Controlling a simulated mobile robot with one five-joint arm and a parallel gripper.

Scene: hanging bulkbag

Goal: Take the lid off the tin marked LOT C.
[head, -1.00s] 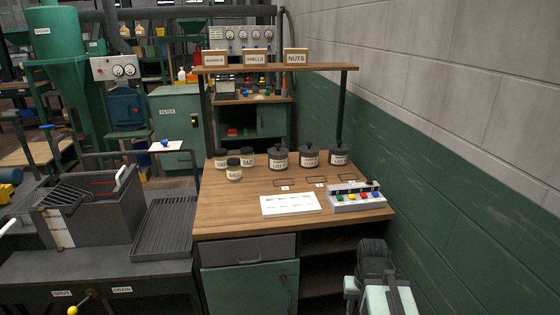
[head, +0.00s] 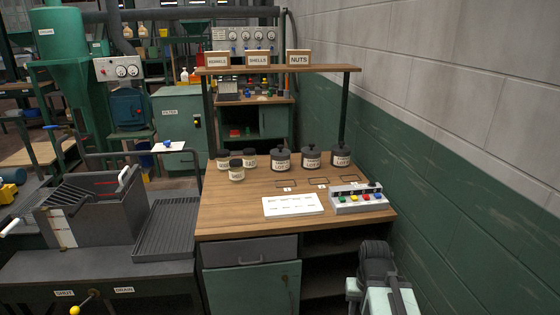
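Three dark tins with knobbed lids stand in a row at the back of the wooden bench in the head view. They are the left tin (head: 281,160), the middle tin (head: 311,158) and the right tin (head: 341,156). Each has a pale label that seems to begin with LOT. The last letters are too small to read surely; the left one may read LOT C. All three lids are on. My dark arm end (head: 375,262) is at the lower right, in front of the bench and well apart from the tins. Its fingers cannot be made out.
Several smaller dark-lidded jars (head: 236,171) stand left of the tins. A shelf (head: 280,69) with labelled boxes spans above. A wall (head: 440,180) closes the right side.

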